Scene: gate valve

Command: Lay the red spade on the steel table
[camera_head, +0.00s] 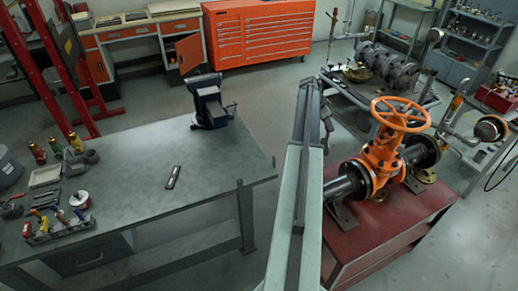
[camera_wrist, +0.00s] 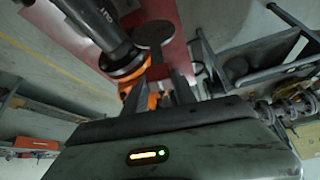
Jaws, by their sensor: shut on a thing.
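In the wrist view my gripper (camera_wrist: 168,68) is shut on a flat round plate with a narrow stem, which I take for the spade (camera_wrist: 153,34). The plate looks dark in this light, so its red colour is not clear. It is beside a dark pipe and an orange flange, over a red surface; whether it touches them I cannot tell. In the head view my gripper and the spade are hidden behind my arm. A wide grey-topped table, likely the steel table (camera_head: 135,197), stands at left with bare room on its top.
An orange gate valve (camera_head: 384,150) with a handwheel sits on a red stand (camera_head: 385,235) at right. On the grey table are a vise (camera_head: 210,103), a small dark flat object (camera_head: 173,177), and tools with bottles at left. Another bench with machine parts (camera_head: 385,68) stands behind the valve.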

